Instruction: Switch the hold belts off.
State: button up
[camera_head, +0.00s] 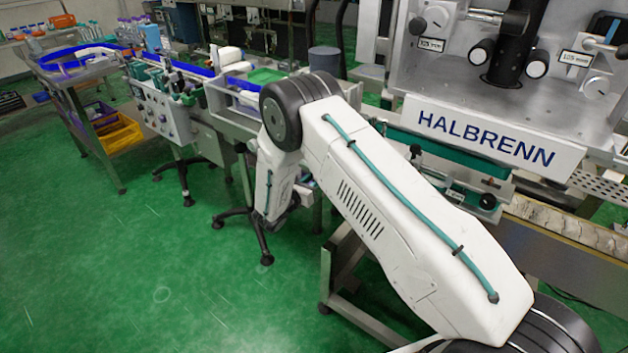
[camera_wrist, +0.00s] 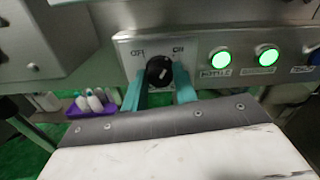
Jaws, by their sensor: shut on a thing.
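A black rotary knob (camera_wrist: 160,71) sits on a light square plate on a metal panel in the wrist view. The plate has a small label at its upper left and another at its upper right, seemingly OFF and ON, but blurred. A pale mark shows on the knob's face; it seems to slant toward the upper right. My gripper (camera_wrist: 160,82) has its two teal fingers on either side of the knob and is shut on it. In the head view my arm hangs down beside the conveyor line, and the fingers and knob are hidden.
Two lit green buttons (camera_wrist: 220,60) (camera_wrist: 266,56) and a blue part sit right of the knob. Purple bin (camera_wrist: 90,106) with bottles is at lower left. In the head view, the HALBRENN machine (camera_head: 485,134) stands right; green floor (camera_head: 120,270) is open at left.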

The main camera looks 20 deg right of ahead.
jog(key=shift+w+a+n, duration=0.1)
jog(key=shift+n, duration=7.5)
jog(key=o, duration=1)
jog(key=shift+c, duration=0.2)
jog(key=shift+a, duration=0.1)
jog(key=v, duration=0.7)
jog(key=shift+s+a, duration=0.2)
jog(key=shift+s, duration=0.1)
